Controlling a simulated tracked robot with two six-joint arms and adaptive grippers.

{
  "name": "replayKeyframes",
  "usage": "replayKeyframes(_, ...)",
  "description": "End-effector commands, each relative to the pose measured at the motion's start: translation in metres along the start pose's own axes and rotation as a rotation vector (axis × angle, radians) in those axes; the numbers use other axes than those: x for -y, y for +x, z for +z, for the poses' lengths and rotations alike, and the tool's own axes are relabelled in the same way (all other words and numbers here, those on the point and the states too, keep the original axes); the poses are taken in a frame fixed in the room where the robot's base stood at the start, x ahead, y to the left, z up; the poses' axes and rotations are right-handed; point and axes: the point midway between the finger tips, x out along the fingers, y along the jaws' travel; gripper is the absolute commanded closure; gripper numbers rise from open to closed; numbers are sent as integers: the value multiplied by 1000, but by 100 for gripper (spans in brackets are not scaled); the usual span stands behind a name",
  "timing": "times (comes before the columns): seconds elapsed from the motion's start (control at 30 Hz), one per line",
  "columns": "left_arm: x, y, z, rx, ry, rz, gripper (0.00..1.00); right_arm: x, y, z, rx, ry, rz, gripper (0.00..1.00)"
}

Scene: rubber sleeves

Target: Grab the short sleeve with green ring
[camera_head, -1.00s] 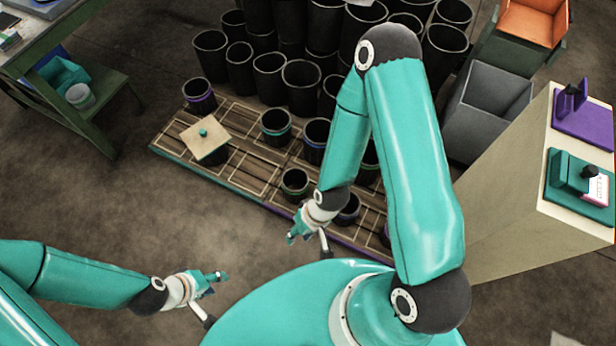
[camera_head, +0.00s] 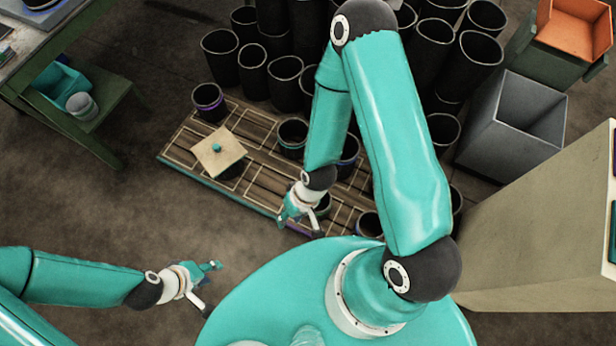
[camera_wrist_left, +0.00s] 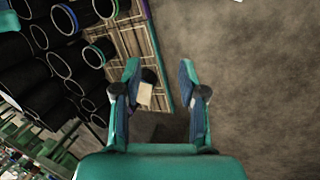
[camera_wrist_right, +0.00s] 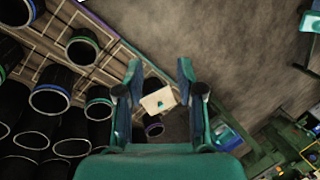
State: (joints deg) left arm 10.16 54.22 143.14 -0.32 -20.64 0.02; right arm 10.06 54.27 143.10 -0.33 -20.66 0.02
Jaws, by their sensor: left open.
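The short sleeve with green ring (camera_wrist_right: 83,47) is a low black cylinder standing on the wooden board (camera_wrist_right: 118,62), left of my right gripper's fingers in the right wrist view. In the head view a black sleeve rim (camera_head: 323,206) shows just beside my right gripper (camera_head: 300,222), which hides most of it. My right gripper's fingers also show in the right wrist view (camera_wrist_right: 158,85); they are apart and empty. My left gripper (camera_head: 211,284) is open and empty over the floor, in front of the board. Its spread fingers show in the left wrist view (camera_wrist_left: 157,85).
Other sleeves stand nearby: one with a purple ring (camera_head: 209,102), one with a blue ring (camera_wrist_right: 50,92). Tall black sleeves crowd behind. A grey bin (camera_head: 515,125) stands right. Floor in front is clear.

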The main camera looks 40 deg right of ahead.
Motion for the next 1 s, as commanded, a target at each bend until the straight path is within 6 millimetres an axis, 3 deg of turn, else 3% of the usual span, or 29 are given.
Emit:
replayKeyframes(0.33, 0, 0, 1, 2, 1, 0, 58, 0, 0, 1, 2, 1, 0, 62)
replayKeyframes(0.43, 0, 1, 1, 1, 1, 0, 47, -1, 1, 0, 1, -2, -1, 62)
replayKeyframes(0.57, 4, 13, 0, 1, 1, 0, 47, -5, 12, -3, 1, -50, -10, 62)
replayKeyframes(0.77, 22, 60, 0, 1, 1, 0, 47, -21, 63, -17, 4, -309, -49, 62)
replayKeyframes(1.0, 51, 143, 0, 2, 1, 0, 47, -82, 142, -46, 15, -875, -62, 62)
